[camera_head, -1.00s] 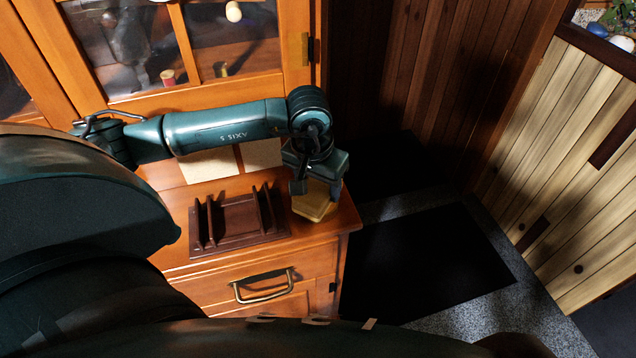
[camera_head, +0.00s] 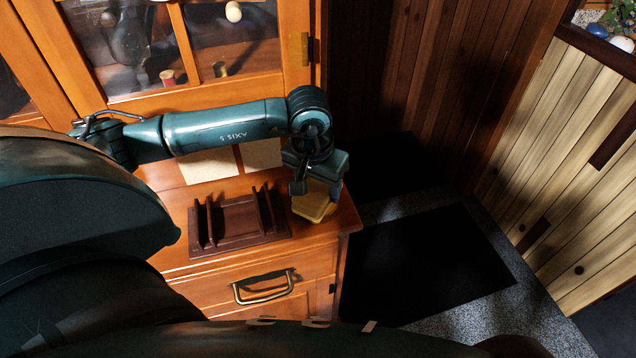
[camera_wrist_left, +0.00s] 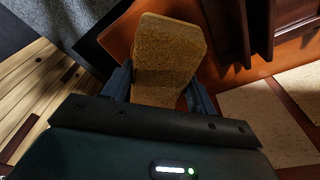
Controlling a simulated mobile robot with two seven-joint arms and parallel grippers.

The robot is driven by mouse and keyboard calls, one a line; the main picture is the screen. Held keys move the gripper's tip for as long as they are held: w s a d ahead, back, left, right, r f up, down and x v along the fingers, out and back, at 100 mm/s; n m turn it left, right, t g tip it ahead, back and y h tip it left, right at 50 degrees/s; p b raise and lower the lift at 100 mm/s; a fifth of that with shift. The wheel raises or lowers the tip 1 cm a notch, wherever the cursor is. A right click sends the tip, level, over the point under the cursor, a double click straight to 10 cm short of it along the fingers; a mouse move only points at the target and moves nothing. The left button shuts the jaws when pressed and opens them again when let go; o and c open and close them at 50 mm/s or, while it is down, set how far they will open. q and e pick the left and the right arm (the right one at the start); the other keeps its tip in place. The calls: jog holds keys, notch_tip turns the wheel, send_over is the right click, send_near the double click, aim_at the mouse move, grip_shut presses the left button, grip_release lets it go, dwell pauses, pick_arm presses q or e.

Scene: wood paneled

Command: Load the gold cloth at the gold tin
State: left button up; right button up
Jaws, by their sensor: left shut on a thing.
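A gold, rough-textured block (camera_head: 313,204), which looks like the folded gold cloth, is at the right front corner of the wooden cabinet top. It fills the middle of the left wrist view (camera_wrist_left: 168,55). My left gripper (camera_head: 317,188) points down and is shut on it, with one finger on each side. I cannot tell whether the cloth touches the surface below. I cannot pick out a separate gold tin; it may be hidden under the cloth or gripper. My right gripper is not in view.
A dark brown slotted wooden rack (camera_head: 238,222) stands just left of the cloth. Two pale tan sheets (camera_head: 208,166) lie behind it, partly under my arm. A glass-doored cupboard (camera_head: 205,92) rises behind. The cabinet top ends close to the cloth's right; a black mat (camera_head: 425,262) lies on the floor.

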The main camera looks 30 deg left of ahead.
pick_arm(q)
jog(key=shift+s+f, duration=0.1)
jog(key=shift+r+p, duration=1.8)
jog(key=shift+r, duration=1.75)
